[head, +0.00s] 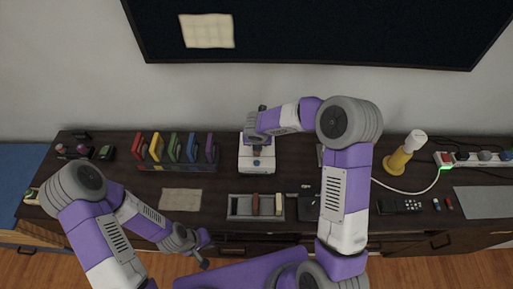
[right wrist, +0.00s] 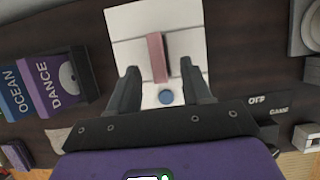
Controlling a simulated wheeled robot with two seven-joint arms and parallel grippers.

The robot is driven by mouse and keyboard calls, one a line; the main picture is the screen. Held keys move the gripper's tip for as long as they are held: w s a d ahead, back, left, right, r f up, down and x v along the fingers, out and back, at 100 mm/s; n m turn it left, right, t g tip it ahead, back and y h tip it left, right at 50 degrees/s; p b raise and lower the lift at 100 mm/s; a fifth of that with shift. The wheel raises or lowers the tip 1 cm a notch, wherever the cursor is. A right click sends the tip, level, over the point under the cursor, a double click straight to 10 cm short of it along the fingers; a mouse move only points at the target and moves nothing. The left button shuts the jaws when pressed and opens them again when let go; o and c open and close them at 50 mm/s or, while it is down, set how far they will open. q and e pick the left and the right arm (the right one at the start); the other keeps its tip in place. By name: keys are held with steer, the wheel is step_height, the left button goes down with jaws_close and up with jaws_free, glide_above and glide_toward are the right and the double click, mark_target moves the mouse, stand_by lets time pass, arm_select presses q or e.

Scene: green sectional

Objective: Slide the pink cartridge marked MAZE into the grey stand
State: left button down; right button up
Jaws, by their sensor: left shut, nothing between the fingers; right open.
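The pink cartridge (right wrist: 157,57) stands on edge on the pale grey-white stand (right wrist: 187,18), which has a blue round button. Its MAZE marking does not show from above. In the head view the stand (head: 257,166) is at the middle of the cabinet top, and my gripper mostly hides the cartridge. My right gripper (head: 256,143) is above the stand. In the right wrist view its open fingers (right wrist: 158,69) are on both sides of the cartridge, with gaps. I cannot tell how deep the cartridge sits. My left gripper (head: 204,262) is shut and empty, low at the front.
A rack of coloured cartridges (head: 178,148) is left of the stand, with DANCE (right wrist: 62,92) and OCEAN (right wrist: 14,93) readable. A grey divided tray (head: 240,207) lies in front. A yellow bottle (head: 398,160) and power strip (head: 470,158) are at right. A screen hangs behind.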

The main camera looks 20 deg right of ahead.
steer(key=b+x, duration=0.1)
steer(key=x, duration=0.4)
steer(key=shift+w+r, duration=0.1)
steer(key=shift+c, duration=0.2)
jaws_close()
